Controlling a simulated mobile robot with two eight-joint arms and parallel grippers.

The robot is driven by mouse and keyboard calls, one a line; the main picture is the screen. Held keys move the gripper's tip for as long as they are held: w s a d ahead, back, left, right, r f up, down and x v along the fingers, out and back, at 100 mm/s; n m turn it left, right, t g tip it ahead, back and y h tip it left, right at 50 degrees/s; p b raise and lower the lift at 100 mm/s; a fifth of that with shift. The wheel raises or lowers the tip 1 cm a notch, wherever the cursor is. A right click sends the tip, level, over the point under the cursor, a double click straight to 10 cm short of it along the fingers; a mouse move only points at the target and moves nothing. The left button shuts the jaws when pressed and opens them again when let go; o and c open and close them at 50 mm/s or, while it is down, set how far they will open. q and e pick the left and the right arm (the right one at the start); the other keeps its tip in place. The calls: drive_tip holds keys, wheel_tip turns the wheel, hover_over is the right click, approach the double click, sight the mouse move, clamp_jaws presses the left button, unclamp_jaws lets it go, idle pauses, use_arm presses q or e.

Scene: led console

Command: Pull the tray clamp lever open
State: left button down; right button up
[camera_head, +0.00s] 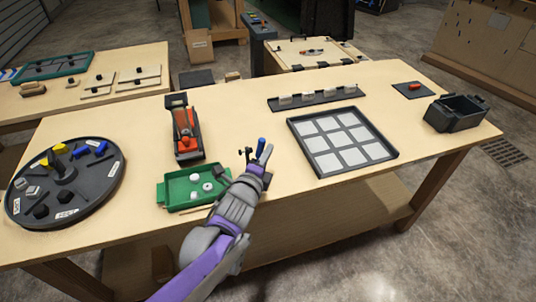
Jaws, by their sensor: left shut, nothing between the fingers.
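The green tray (176,178) lies near the front edge of the wooden table, with a few round white pieces in it. A dark clamp with an upright blue-tipped lever (261,146) stands to the right of the tray. My left gripper (265,156) is right at the lever in this view, its fingers shut and empty. Whether the fingertips touch the lever cannot be told. My left wrist hides most of the clamp's base and overlaps the tray's right end. My right gripper is not in view.
A black round turntable (105,172) with colored pieces is at the left. A red-and-black device (186,135) stands behind the tray. A black grid tray (378,157) lies to the right, and a black bin (456,112) stands at the far right. Table around the gripper's right is bare.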

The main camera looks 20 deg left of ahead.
use_arm(q)
drive_tip(key=shift+s+a, duration=0.15)
drive_tip(key=shift+a, duration=0.05)
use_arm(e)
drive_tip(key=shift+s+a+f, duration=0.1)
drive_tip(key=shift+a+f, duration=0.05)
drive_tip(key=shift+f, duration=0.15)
use_arm(q)
drive_tip(key=shift+s+r, duration=0.1)
idle(0.5)
